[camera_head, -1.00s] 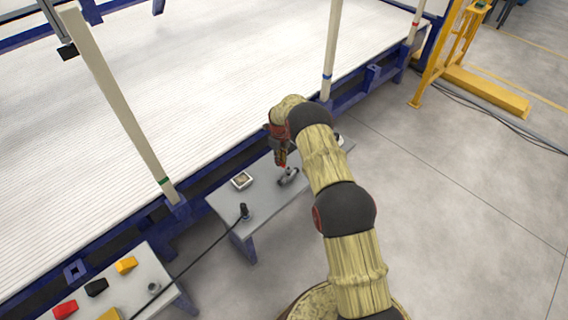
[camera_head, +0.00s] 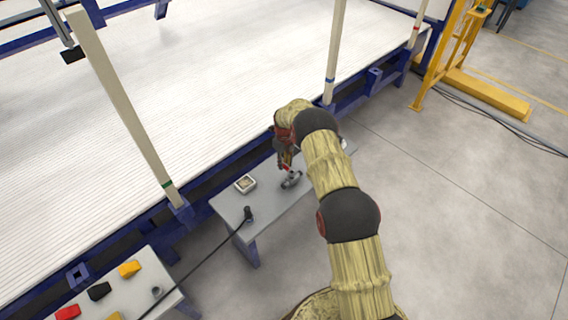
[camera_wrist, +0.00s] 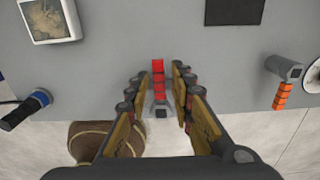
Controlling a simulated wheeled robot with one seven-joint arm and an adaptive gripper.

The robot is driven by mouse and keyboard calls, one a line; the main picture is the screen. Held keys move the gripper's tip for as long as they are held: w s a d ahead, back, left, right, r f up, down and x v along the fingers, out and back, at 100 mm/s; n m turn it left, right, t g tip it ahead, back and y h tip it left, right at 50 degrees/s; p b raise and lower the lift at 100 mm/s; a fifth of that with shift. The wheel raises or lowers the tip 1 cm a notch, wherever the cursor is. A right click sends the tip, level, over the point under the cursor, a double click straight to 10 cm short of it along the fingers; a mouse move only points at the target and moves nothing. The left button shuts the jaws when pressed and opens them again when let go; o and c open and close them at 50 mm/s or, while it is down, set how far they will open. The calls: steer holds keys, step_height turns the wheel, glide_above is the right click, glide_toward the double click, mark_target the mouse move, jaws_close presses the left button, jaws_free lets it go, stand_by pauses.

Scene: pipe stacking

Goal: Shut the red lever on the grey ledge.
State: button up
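The red lever (camera_wrist: 158,80) is a segmented red handle by the front edge of the grey ledge (camera_wrist: 120,50) in the wrist view. My gripper (camera_wrist: 158,88) is open, with one finger on each side of the lever. Gaps show between the lever and both fingers. In the head view my gripper (camera_head: 285,160) is low over the ledge (camera_head: 268,202), above a small grey fitting (camera_head: 292,180). A bit of red shows there, but my arm and the small size hide the lever's exact angle.
A framed white box (camera_wrist: 48,20) and a black-and-blue cable plug (camera_wrist: 24,110) are at left on the ledge. An orange-handled fitting (camera_wrist: 284,82) is at right, and a black plate (camera_wrist: 234,10) behind. Another table (camera_head: 125,290) with coloured blocks stands at lower left.

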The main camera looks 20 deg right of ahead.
mark_target(284, 165)
steer(key=shift+o, duration=0.6)
step_height(284, 165, up, 12)
stand_by(0.6)
